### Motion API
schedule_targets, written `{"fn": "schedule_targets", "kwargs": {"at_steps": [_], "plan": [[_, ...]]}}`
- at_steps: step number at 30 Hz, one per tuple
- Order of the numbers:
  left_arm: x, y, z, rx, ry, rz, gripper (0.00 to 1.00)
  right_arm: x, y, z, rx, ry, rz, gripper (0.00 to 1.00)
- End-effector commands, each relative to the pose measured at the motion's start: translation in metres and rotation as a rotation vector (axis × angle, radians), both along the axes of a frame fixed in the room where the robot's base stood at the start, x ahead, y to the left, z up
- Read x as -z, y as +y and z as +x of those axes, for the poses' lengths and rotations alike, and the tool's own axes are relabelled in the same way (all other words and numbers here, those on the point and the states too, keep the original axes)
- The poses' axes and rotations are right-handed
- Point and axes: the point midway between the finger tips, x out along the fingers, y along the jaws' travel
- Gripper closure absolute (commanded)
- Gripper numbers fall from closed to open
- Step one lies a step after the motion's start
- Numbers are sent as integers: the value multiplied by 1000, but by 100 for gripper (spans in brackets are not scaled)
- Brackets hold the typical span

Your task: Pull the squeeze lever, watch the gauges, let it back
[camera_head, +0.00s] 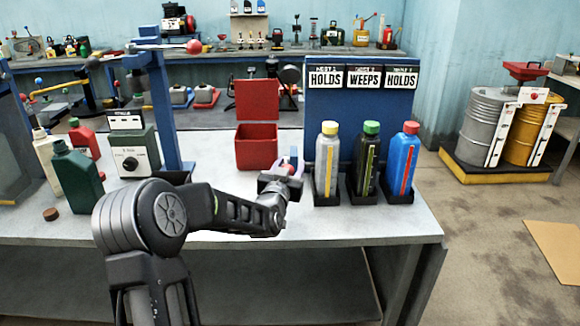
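A blue upright frame (162,110) at the left of the bench carries a lever arm ending in a red ball knob (193,47). The arm is about level. Three bottles with long vertical gauge strips stand in black holders at the right: grey with a yellow cap (327,160), black with a green cap (367,160) and blue with a red cap (403,160). My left gripper (284,176) is low over the bench, left of the grey bottle and well away from the knob. A small reddish thing shows at its fingertips; whether it is gripped is unclear. My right gripper is out of view.
Signs (364,77) above the bottles read HOLDS, WEEPS, HOLDS. An open red box (256,148) stands behind my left gripper. A grey-green dial unit (134,150) and a green bottle (78,178) stand left. The bench front right is clear.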

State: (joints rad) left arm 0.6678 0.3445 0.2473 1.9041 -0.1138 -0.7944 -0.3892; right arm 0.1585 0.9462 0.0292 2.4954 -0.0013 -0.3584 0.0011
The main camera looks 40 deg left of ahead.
Motion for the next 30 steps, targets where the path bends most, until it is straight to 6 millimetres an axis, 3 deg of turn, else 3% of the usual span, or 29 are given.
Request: {"fn": "schedule_targets", "kwargs": {"at_steps": [16,30], "plan": [[0,0,0,0,0,0,100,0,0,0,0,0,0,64],[0,0,0,0,0,0,100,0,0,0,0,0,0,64]]}}
